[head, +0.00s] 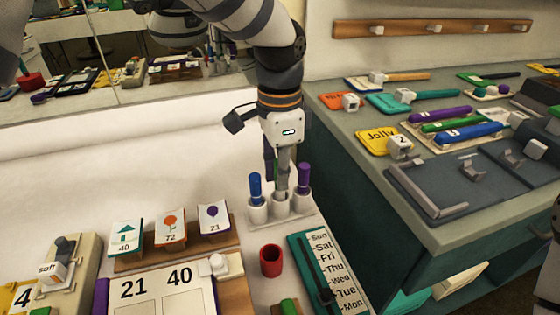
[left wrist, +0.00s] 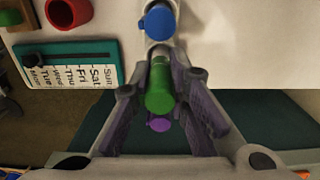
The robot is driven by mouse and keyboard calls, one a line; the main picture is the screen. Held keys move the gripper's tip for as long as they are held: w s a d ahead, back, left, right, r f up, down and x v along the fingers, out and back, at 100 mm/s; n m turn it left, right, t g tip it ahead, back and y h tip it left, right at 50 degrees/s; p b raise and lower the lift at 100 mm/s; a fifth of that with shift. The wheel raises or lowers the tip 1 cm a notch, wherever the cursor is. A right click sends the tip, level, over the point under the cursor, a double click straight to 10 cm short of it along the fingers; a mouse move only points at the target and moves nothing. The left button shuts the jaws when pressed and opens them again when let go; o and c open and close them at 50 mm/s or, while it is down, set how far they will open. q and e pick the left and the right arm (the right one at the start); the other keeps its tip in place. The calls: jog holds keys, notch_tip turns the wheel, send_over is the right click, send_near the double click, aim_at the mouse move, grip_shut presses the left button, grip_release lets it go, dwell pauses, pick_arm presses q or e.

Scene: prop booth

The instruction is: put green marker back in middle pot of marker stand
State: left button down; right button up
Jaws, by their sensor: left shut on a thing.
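The white marker stand (head: 312,217) has three pots in a row. A blue marker (head: 255,187) stands in its left pot and a purple marker (head: 303,178) in its right pot. My left gripper (head: 283,185) points down over the middle pot (head: 279,208), between those two markers. In the left wrist view the gripper is shut on the green marker (left wrist: 159,90), with the blue marker (left wrist: 159,22) above it and the purple marker (left wrist: 159,124) below. In the head view the fingers mostly hide the green marker. I cannot tell how far its lower end is inside the pot.
A red cup (head: 271,261) and a green weekday board (head: 328,275) stand in front of the stand. A card rack (head: 178,251) is to the left. A grey-green counter (head: 390,185) with tools and trays rises at the right. White surface behind the stand is clear.

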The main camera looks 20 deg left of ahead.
dwell(0.4)
pick_arm(q)
jog(key=c, duration=1.5)
grip_release()
jog(key=shift+o, duration=0.2)
notch_tip(320, 180, up, 12)
